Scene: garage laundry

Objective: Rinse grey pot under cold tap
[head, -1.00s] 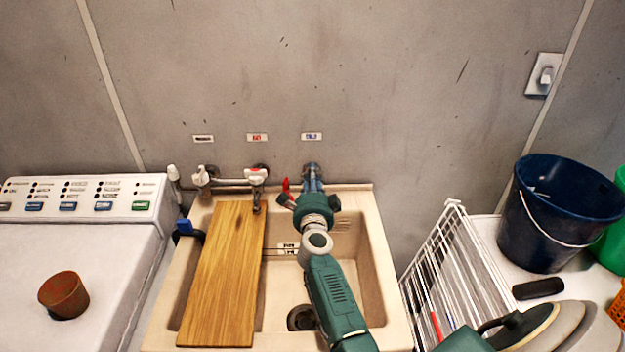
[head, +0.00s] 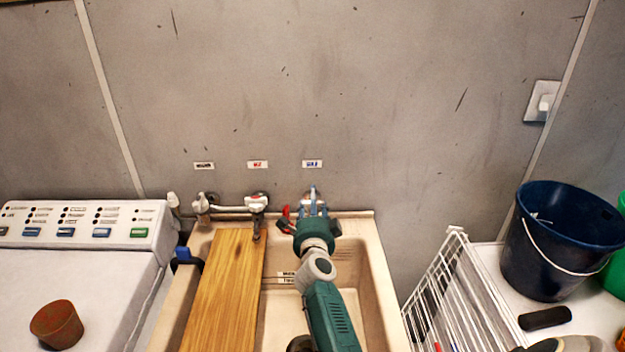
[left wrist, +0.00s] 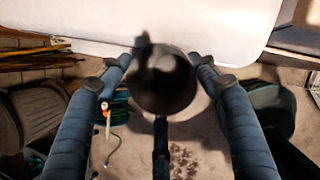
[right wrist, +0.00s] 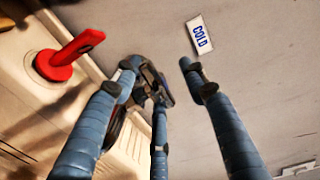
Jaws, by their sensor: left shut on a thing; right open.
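My left gripper (left wrist: 161,62) is shut on the grey pot (left wrist: 165,92), which looks dark and round between the fingers in the left wrist view. Neither shows in the head view. My right gripper (head: 311,212) is at the cold tap (head: 313,193), in front of the wall. In the right wrist view its fingers (right wrist: 158,68) are open, with a dark fitting between or just beyond them. I cannot tell whether they touch it. A blue-lettered COLD label (right wrist: 199,34) is close by; it also shows in the head view (head: 312,163). No running water is visible.
The beige sink (head: 373,270) has a wooden board (head: 222,290) across its left side. Other taps (head: 255,204) are left of the cold tap. A brown pot (head: 57,325) stands on the white washer (head: 115,285). A white rack (head: 455,275) and blue bucket (head: 550,260) stand at right.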

